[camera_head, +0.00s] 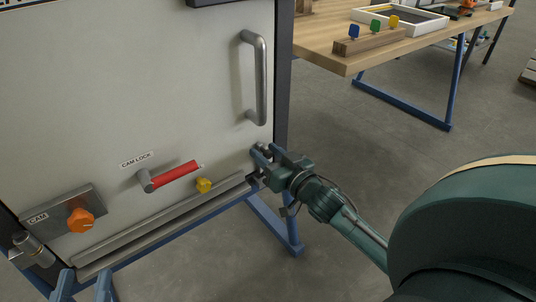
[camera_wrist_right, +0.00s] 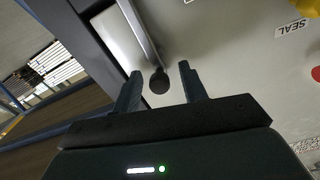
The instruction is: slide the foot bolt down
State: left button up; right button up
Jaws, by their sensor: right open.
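The foot bolt seems to be the small metal piece at the door's lower right edge, mostly hidden behind my right gripper (camera_head: 262,165) in the head view. In the right wrist view a dark round knob (camera_wrist_right: 159,82) at the end of a grey rod shows between the fingertips of my right gripper (camera_wrist_right: 160,80). The fingers are open, one on each side of the knob, with gaps visible. I cannot tell the knob's depth between them.
The pale door (camera_head: 130,80) carries a grey handle (camera_head: 262,80), a red cam-lock lever (camera_head: 175,175), a yellow knob (camera_head: 204,185) and an orange cam knob (camera_head: 80,220). A metal cylinder (camera_head: 30,246) sits at its lower left. A wooden table (camera_head: 400,45) stands behind right.

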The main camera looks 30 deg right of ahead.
grip_shut()
dwell(0.3)
notch_tip(320, 180, down, 3)
jog(key=shift+f, duration=0.1)
dwell(0.4)
jog(key=shift+c, duration=1.2)
grip_release()
jog(key=shift+o, duration=1.2)
